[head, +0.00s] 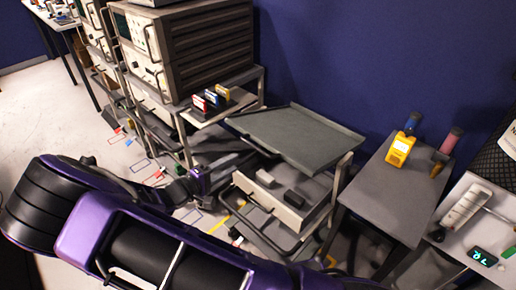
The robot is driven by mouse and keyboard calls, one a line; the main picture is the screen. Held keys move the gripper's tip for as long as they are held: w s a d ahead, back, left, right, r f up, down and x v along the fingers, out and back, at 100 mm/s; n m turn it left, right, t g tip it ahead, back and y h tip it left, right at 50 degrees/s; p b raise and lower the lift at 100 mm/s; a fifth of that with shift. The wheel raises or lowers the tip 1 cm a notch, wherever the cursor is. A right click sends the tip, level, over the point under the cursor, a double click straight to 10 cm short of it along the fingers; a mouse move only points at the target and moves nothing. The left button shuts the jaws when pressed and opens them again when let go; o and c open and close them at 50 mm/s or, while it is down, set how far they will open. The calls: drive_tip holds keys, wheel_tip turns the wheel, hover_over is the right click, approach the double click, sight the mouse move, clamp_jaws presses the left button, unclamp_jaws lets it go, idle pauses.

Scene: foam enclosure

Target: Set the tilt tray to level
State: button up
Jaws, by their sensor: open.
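The tilt tray (296,136) is a grey-green flat tray with a low rim on top of a wheeled metal cart in the middle of the head view. It looks tilted, sloping relative to the cart's lower shelf. My gripper (236,164) is to the left of the cart, below and beside the tray's left corner. It is open and seems to hold nothing. It looks apart from the tray, though the exact gap is hard to judge. My purple and black arm covers the lower left and hides part of the floor.
The cart's lower shelf (262,208) carries a light box with dark blocks. An equipment rack (190,50) stands at the left. A grey side table (385,200) holds a yellow meter (400,149) at the right. A blue wall (340,50) is close behind.

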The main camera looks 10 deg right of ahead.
sight(258, 148)
drive_tip(key=x, duration=1.2)
drive_tip(key=shift+w+d, duration=0.1)
drive_tip(key=shift+d, duration=0.1)
clamp_jaws()
drive_tip(key=shift+f, duration=0.1)
idle(0.8)
